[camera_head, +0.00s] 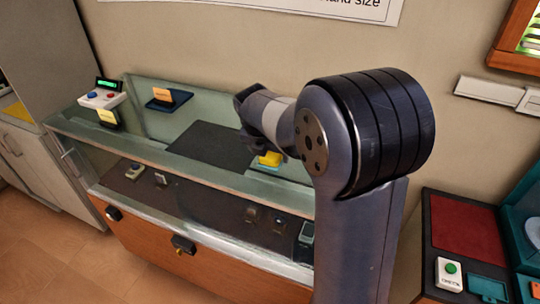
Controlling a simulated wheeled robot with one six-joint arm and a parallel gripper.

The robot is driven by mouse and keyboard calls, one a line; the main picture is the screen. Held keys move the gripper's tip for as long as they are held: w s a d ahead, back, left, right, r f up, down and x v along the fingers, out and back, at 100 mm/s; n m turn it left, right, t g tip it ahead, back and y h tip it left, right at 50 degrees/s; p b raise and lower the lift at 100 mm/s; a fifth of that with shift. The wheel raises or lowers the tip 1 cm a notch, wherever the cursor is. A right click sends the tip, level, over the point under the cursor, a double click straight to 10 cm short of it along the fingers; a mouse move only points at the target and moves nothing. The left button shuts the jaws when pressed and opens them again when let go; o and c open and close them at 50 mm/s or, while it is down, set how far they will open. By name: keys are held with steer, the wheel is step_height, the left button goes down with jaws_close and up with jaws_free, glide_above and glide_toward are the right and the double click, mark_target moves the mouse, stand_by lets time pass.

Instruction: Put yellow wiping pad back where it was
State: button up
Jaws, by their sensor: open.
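My gripper (252,132) is the dark end of my arm, above and slightly left of the yellow pad. The gripper is open and appears apart from the pad, though its fingertips are small and hard to make out.
A dark mat (208,143) lies left of the pad. A red-topped station (465,230) stands at right. The wall is close behind the counter.

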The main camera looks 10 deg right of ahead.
steer(key=v, duration=1)
steer(key=shift+b, duration=0.3)
steer(key=shift+d, duration=0.1)
steer(key=p+x, duration=0.1)
steer(key=x, duration=1)
steer(key=shift+f, duration=0.2)
steer(key=shift+w, duration=0.25)
steer(key=shift+r, duration=1.55)
steer(key=shift+s, duration=0.1)
steer(key=shift+f, duration=0.1)
